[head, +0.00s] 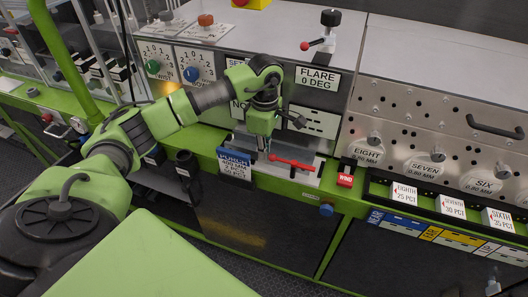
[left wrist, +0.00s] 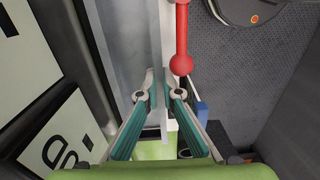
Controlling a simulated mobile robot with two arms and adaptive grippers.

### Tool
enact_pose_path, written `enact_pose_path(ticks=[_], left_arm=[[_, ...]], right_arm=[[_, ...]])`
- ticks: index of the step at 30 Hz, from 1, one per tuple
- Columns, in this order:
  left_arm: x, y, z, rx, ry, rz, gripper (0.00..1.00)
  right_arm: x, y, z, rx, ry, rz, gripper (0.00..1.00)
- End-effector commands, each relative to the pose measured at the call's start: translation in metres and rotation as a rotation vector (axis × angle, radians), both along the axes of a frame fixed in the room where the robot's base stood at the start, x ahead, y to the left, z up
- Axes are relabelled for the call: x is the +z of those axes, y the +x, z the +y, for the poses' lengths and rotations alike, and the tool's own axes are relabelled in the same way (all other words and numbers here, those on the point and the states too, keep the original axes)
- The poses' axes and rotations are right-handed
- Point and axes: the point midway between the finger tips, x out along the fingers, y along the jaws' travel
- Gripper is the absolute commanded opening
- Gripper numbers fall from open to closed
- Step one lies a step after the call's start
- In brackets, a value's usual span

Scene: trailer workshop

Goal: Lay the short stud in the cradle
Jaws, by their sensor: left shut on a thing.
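My left gripper (head: 263,152) points down over the small pale fixture with a red lever (head: 292,163), at the front ledge of the green bench. In the left wrist view the two teal fingers of my left gripper (left wrist: 159,78) have closed in on a narrow grey piece between them, which I take to be the short stud. Its outline hardly shows against the pale metal behind it. The red lever's ball end (left wrist: 181,64) is just right of the fingertips, apart from them. I cannot make out the cradle clearly or whether the piece touches it. My right gripper is not in view.
A blue-edged PUNCH sign (head: 236,165) stands left of the fixture, and a red tag (head: 345,180) right of it. Behind is the machine with the FLARE 0 DEG plate (head: 318,78). White labelled blocks (head: 405,194) sit in a black rack at right.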

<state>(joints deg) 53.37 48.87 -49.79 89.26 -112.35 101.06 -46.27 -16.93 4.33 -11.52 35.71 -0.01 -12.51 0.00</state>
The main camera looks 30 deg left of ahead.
Motion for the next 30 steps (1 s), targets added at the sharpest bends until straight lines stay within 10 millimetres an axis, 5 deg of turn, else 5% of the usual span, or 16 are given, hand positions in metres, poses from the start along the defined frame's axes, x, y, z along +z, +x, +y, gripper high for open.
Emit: enact_pose_path(ticks=[1,3,17,30], left_arm=[[-0.003,0.0,0.0,0.0,0.0,-0.001,0.0],[-0.002,0.0,0.0,0.0,0.0,0.0,0.21],[0.004,0.001,0.0,0.0,0.0,-0.002,0.22],[0.093,0.004,0.0,-0.001,-0.001,-0.006,0.22]], right_arm=[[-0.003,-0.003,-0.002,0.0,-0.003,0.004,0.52],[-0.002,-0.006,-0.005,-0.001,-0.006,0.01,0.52],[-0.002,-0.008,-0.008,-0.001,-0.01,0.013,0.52],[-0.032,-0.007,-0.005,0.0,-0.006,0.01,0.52]])
